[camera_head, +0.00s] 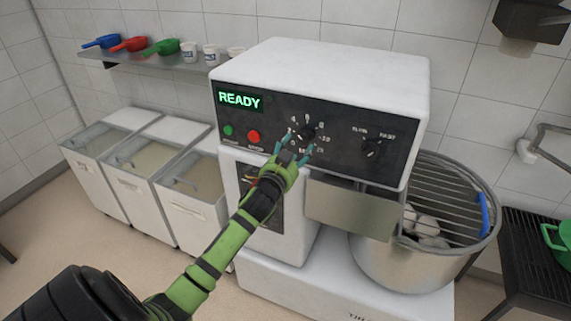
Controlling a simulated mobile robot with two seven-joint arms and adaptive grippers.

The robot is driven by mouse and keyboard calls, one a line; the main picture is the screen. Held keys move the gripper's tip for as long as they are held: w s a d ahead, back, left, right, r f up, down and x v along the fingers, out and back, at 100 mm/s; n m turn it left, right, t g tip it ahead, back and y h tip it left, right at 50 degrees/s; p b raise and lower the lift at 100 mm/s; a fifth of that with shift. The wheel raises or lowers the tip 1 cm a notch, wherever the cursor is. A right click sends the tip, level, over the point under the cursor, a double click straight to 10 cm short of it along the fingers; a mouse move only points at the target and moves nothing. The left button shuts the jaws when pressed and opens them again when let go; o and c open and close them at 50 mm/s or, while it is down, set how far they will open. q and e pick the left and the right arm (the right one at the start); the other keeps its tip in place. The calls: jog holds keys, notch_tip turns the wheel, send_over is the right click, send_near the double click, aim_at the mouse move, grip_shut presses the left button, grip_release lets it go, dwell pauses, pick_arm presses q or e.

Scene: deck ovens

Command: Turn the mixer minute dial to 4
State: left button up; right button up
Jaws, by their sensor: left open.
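The white mixer (340,72) stands in the middle of the head view with a dark control panel on its front. The minute dial (307,132) is a small black knob ringed by white numbers; its pointer setting is too small to read. My left gripper (294,149) is open, with its teal fingertips at the lower edge of the dial, one on each side. I cannot tell whether they touch the knob. A green display (239,99) on the panel reads READY. My right gripper is not in view.
A green button (228,130) and a red button (253,137) sit left of the dial, and a speed knob (371,147) sits right. A steel bowl (400,265) with a wire guard (445,195) stands below right. White bins (190,215) stand at left.

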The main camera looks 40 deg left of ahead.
pick_arm(q)
jog(key=v, duration=0.8)
jog(key=shift+s, duration=0.15)
jog(key=shift+a, duration=0.1)
jog(key=s+d+f+n+g+h+b, duration=0.1)
jog(key=s+d+f+g, duration=0.15)
jog(key=f, duration=1.05)
jog(key=s+d+f+g+h+b, duration=0.1)
jog(key=s+f+g, duration=0.25)
jog(key=f, duration=0.95)
jog(key=s+d+f+n+g+h+b, duration=0.15)
jog(key=s+f, duration=0.25)
jog(key=f, duration=0.8)
jog(key=s+d+f+g, duration=0.3)
jog(key=s+f, duration=0.4)
jog(key=s, duration=0.4)
jog(key=s+d+f+n+g, duration=0.1)
jog(key=s+d+f+g, duration=0.2)
jog(key=s+f, duration=0.5)
jog(key=s+d+f+g+b, duration=0.1)
jog(key=s+d+f+g, duration=0.2)
jog(key=s+f, duration=0.5)
jog(key=s+d+h, duration=0.1)
jog(key=s, duration=0.6)
jog(key=shift+s, duration=0.35)
jog(key=shift+d, duration=0.15)
